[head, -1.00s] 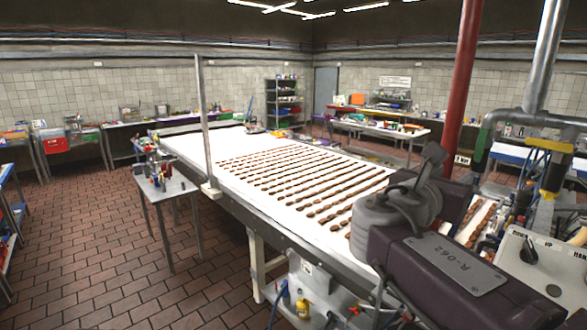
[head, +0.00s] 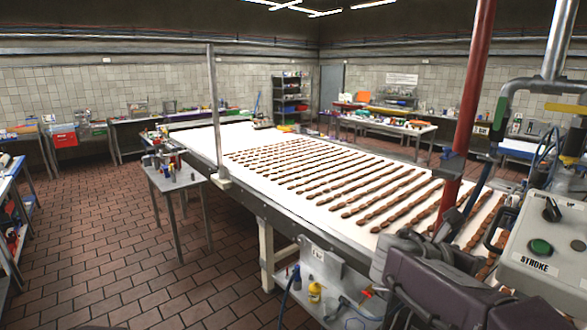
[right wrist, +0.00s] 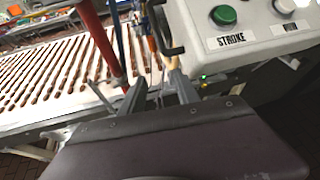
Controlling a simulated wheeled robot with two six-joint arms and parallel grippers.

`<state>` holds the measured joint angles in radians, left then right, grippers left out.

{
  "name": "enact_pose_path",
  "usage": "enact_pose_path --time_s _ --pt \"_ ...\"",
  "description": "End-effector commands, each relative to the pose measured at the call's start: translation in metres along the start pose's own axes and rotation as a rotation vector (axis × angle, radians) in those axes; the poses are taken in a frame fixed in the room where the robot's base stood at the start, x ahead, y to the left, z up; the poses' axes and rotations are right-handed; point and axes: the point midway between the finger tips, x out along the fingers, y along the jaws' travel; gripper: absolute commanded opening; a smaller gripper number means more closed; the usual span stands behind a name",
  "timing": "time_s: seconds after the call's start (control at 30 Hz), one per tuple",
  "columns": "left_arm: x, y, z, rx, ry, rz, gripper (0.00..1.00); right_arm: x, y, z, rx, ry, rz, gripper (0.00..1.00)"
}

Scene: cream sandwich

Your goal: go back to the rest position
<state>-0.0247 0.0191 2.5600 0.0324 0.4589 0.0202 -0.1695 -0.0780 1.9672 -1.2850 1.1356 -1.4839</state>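My right arm (head: 445,285) is at the lower right of the head view, in front of the conveyor's near end. My right gripper (right wrist: 158,84) shows in the right wrist view with its two grey fingers apart and nothing seen between them. It is close to the grey control box (right wrist: 250,65) with the green STROKE button, which also shows in the head view (head: 525,235). I cannot tell whether it touches the box. My left gripper is not in view.
The long white conveyor (head: 205,150) carries rows of brown biscuits. A red pipe (head: 470,110) rises beside my right arm. A small metal table (head: 168,184) with tools stands left of the conveyor. Brick floor (head: 100,250) is clear on the left.

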Motion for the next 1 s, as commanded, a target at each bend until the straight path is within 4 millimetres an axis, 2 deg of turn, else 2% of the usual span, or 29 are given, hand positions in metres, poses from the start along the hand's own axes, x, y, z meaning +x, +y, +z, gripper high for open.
enact_pose_path --time_s 0.03,0.07,0.1,0.17,0.2,0.23,0.33,0.4,0.43,0.5,0.57,0.63,0.77,1.0 --pt "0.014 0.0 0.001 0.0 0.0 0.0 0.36 0.013 -0.003 -0.042 0.028 0.078 -0.015 0.38" --pt "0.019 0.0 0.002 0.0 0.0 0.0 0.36 0.019 -0.005 -0.066 0.059 0.134 -0.026 0.38" --pt "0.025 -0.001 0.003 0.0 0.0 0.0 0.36 0.025 -0.008 -0.1 0.107 0.211 -0.044 0.38" --pt "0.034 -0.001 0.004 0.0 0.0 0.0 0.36 0.03 -0.014 -0.156 0.213 0.343 -0.086 0.38" --pt "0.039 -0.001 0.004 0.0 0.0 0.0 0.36 0.03 -0.019 -0.193 0.297 0.431 -0.126 0.38" --pt "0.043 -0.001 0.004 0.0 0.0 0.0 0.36 0.028 -0.022 -0.221 0.373 0.498 -0.162 0.38" --pt "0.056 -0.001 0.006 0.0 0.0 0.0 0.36 0.009 -0.033 -0.311 0.688 0.712 -0.343 0.38" --pt "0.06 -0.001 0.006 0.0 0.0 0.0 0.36 -0.016 -0.037 -0.367 0.988 0.835 -0.54 0.38" --pt "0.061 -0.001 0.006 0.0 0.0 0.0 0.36 -0.029 -0.037 -0.386 1.143 0.873 -0.647 0.38" --pt "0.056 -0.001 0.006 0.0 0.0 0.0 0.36 -0.054 -0.029 -0.409 1.475 0.904 -0.868 0.38" --pt "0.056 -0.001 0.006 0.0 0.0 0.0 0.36 -0.063 -0.02 -0.416 1.698 0.894 -1.002 0.38" --pt "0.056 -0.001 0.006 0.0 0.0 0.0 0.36 -0.063 -0.008 -0.415 1.871 0.873 -1.085 0.38" --pt "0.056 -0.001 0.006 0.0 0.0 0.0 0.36 -0.061 -0.003 -0.412 1.975 0.841 -1.134 0.38" --pt "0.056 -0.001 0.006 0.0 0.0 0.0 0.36 -0.061 -0.003 -0.412 1.98 0.837 -1.138 0.38"
